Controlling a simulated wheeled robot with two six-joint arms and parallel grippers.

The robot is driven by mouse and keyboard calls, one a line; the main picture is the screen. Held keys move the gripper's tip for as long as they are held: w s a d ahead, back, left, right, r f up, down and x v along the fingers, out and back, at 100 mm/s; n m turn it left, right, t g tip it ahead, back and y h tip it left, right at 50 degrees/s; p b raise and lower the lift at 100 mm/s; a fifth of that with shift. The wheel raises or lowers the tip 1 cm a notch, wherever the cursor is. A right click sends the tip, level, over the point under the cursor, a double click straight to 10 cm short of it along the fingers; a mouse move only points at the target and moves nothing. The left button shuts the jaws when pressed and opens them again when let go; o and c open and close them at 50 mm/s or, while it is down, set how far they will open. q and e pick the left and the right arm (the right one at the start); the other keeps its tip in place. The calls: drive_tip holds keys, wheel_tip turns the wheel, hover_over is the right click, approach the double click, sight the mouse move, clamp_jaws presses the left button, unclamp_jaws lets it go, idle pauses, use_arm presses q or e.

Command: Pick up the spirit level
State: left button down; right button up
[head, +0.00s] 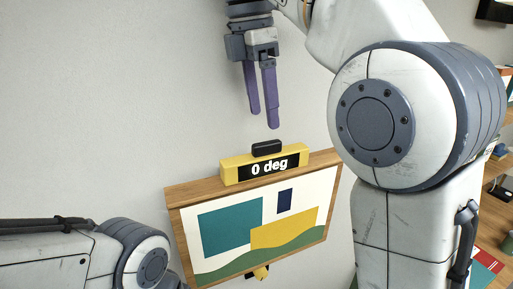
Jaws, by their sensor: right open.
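The spirit level (239,175) is a yellow bar with a black display reading "0 deg" and a black grip on top. It rests on the top edge of a wood-framed picture (180,198) in the middle of the head view. My right gripper (263,118) points down above the level, with its two purple fingers a little apart and nothing between them. A gap shows between the fingertips and the black grip. My left arm shows at the lower left, but its gripper is not in view.
The picture hangs in front of a bare grey wall (90,100). A small yellow and black thing (261,272) shows at the picture's lower edge, partly hidden. Wooden shelves (499,187) with objects stand at the far right, partly behind my right arm.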

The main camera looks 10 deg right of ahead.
sight(265, 142)
drive_tip(key=f, duration=0.1)
drive_tip(key=f+b, duration=0.1)
drive_tip(key=f, duration=0.2)
drive_tip(key=shift+w+d+f+b, duration=0.15)
drive_tip(key=shift+w+d+b, duration=0.15)
drive_tip(key=shift+w+f, duration=0.1)
drive_tip(key=shift+f, duration=0.2)
drive_tip(key=shift+d+f, duration=0.15)
drive_tip(key=shift+f, duration=1.2)
drive_tip(key=shift+d+f, duration=0.15)
drive_tip(key=shift+f, duration=1.2)
clamp_jaws()
